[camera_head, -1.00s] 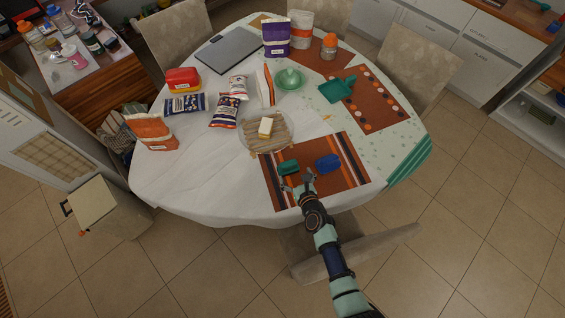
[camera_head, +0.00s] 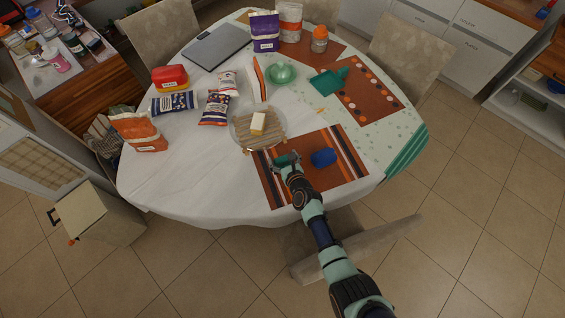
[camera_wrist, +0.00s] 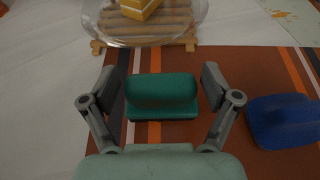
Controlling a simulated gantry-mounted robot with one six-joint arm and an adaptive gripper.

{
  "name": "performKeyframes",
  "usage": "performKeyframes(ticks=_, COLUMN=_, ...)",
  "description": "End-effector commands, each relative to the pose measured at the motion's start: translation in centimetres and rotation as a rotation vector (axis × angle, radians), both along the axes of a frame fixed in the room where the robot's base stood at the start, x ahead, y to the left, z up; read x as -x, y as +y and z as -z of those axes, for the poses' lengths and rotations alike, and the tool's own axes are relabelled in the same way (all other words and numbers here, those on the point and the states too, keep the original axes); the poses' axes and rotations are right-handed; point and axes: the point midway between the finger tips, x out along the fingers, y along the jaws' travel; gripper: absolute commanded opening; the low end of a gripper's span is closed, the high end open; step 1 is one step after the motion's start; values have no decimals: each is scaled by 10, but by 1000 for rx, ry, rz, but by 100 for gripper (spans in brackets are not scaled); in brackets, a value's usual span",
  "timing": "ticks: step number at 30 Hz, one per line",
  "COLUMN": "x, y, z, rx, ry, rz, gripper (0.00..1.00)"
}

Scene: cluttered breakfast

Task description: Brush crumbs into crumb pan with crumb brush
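A small teal block-shaped object (camera_wrist: 161,96), which looks like the crumb brush, lies on the striped placemat (camera_head: 340,166). My gripper (camera_wrist: 159,82) is open, with one finger on each side of it and gaps visible between. In the head view my gripper (camera_head: 287,161) partly covers it. The teal crumb pan (camera_head: 328,82) lies further back, at the edge of the dotted placemat. A few small orange crumbs (camera_head: 321,110) lie on the white cloth between the two placemats; some also show in the wrist view (camera_wrist: 286,14).
A blue block-shaped object (camera_head: 323,157) lies just right of my gripper. A glass plate with a wooden board (camera_head: 243,138) and cake (camera_head: 258,123) stands close behind. Bags, a green bowl (camera_head: 281,73) and an orange-lidded jar (camera_head: 319,39) are further back. The front-left cloth is clear.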

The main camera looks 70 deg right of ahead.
Motion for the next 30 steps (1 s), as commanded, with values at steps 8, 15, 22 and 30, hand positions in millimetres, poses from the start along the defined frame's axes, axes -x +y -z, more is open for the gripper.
performKeyframes(ticks=8, x=0, y=0, z=0, rx=0, ry=0, rz=0, gripper=65)
performKeyframes(ticks=15, x=0, y=0, z=-1, rx=0, ry=0, rz=0, gripper=42)
performKeyframes(ticks=22, x=0, y=0, z=-17, rx=0, ry=0, rz=0, gripper=42)
performKeyframes(ticks=30, x=0, y=0, z=-35, rx=0, ry=0, rz=0, gripper=42)
